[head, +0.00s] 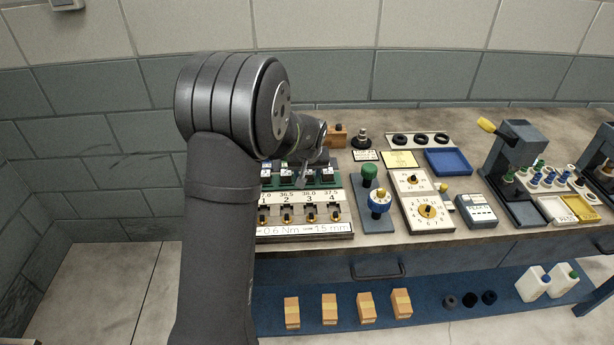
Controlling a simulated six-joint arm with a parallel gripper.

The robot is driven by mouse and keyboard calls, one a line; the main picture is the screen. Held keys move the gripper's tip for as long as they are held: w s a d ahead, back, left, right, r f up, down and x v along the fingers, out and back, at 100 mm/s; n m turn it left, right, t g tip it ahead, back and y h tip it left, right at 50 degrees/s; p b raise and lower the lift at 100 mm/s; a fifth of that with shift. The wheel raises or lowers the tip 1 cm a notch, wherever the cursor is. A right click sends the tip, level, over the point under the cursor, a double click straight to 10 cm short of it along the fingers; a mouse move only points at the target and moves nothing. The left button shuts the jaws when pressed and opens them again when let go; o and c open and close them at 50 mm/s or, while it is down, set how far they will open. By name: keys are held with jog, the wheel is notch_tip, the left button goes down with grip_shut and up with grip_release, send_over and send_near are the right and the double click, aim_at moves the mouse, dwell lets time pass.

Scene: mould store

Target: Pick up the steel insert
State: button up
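I cannot single out the steel insert for certain in the head view. Small dark and pale metallic pieces sit in a row on a green strip at the back of a numbered fixture (297,230), left of centre on the bench. My gripper (308,176) is over the right part of this strip, small and mostly hidden behind my own arm. Its fingers are too small to tell whether they are open or hold anything. My arm also covers the left end of the fixture.
Right of the fixture stand a post with green and blue knobs (378,201) and a dial panel (427,212). Behind are a blue tray (448,161) and black rings (400,139). A dark press (513,165) stands further right. Cartons (329,307) are on the lower shelf.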

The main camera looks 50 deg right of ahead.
aim_at(307, 173)
grip_shut()
jog(key=shift+r, duration=0.1)
jog(key=shift+r, duration=0.6)
notch_tip(307, 173, up, 3)
jog(key=shift+r, duration=0.1)
jog(key=s+r, duration=0.9)
jog(key=s, duration=0.2)
jog(key=shift+s+r, duration=0.25)
jog(key=shift+s, duration=0.1)
jog(key=shift+f, duration=0.1)
